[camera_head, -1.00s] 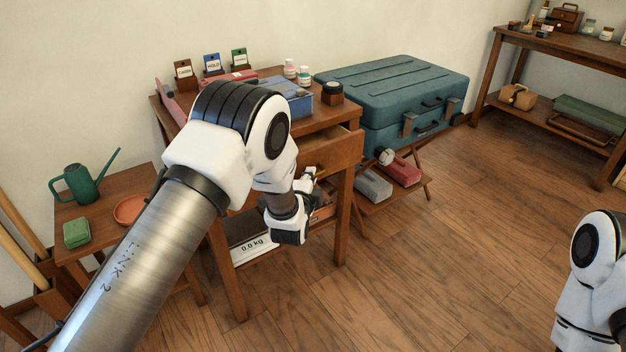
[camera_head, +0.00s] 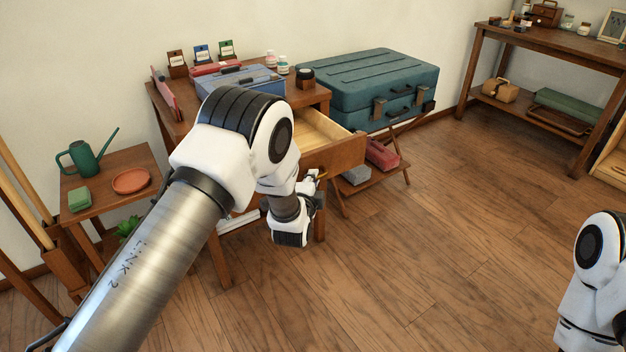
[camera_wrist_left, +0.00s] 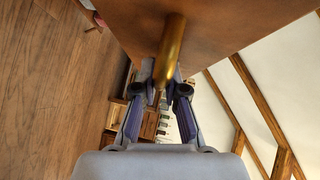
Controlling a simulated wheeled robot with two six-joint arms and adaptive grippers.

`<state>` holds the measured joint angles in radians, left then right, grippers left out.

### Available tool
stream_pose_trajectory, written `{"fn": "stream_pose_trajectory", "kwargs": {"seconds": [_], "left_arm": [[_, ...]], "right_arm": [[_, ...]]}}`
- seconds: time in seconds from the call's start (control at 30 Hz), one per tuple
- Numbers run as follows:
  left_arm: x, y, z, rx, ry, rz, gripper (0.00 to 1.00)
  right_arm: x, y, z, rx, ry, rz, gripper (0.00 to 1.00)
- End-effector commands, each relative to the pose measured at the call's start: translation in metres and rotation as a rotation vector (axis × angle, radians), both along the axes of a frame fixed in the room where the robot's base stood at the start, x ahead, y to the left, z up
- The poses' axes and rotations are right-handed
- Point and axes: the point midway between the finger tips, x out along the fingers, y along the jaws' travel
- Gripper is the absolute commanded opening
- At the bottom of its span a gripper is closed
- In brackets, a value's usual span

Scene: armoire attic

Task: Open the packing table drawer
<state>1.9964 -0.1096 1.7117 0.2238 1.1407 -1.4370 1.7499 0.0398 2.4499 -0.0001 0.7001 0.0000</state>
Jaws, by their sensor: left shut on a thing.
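The packing table (camera_head: 171,128) stands at the left of the head view, partly hidden by my left arm. Its drawer (camera_head: 338,157) is pulled out, and its bare wooden inside shows at the top. My left gripper (camera_head: 316,178) is at the drawer's front face. In the left wrist view, the left gripper (camera_wrist_left: 163,88) is shut on a brass handle (camera_wrist_left: 172,50) on the brown drawer front. My right arm shows at the right edge of the head view, but its gripper is out of the picture.
A blue toolbox (camera_head: 240,82) and small jars stand on the table. A teal suitcase (camera_head: 368,82) rests on a stand to its right. A side table with a green watering can (camera_head: 86,158) is at the left. The floor (camera_head: 440,250) in front is clear.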

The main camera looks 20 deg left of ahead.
Motion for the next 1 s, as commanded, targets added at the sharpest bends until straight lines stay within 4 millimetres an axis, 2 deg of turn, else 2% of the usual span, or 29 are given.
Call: {"fn": "stream_pose_trajectory", "kwargs": {"seconds": [0.07,0.1,0.13,0.43,0.53,0.67,0.9,1.0], "left_arm": [[0.000,0.000,-0.001,-0.001,0.001,0.001,0.00],[0.000,0.000,-0.001,0.000,0.001,0.001,0.18],[0.000,0.000,-0.001,0.000,0.001,0.001,0.23],[-0.001,0.000,0.000,0.000,0.002,0.000,0.23],[-0.009,-0.001,0.000,0.001,0.003,-0.001,0.23],[-0.034,-0.004,0.004,0.001,0.004,-0.001,0.23],[-0.094,-0.011,0.013,0.002,0.004,-0.001,0.23],[-0.110,-0.013,0.015,0.001,0.003,-0.001,0.23]], "right_arm": [[0.000,0.000,0.000,0.000,0.000,0.000,0.40],[0.000,0.000,0.000,0.000,0.000,0.000,0.40],[0.000,0.000,0.000,0.000,0.000,0.000,0.40],[0.000,0.000,0.000,0.000,0.000,0.000,0.40],[0.000,0.000,0.000,0.000,0.000,0.000,0.40],[0.000,0.000,0.000,0.000,0.000,0.000,0.40],[0.000,0.000,0.000,0.000,0.000,0.000,0.40],[0.000,0.000,0.000,0.000,0.000,0.000,0.40]]}}
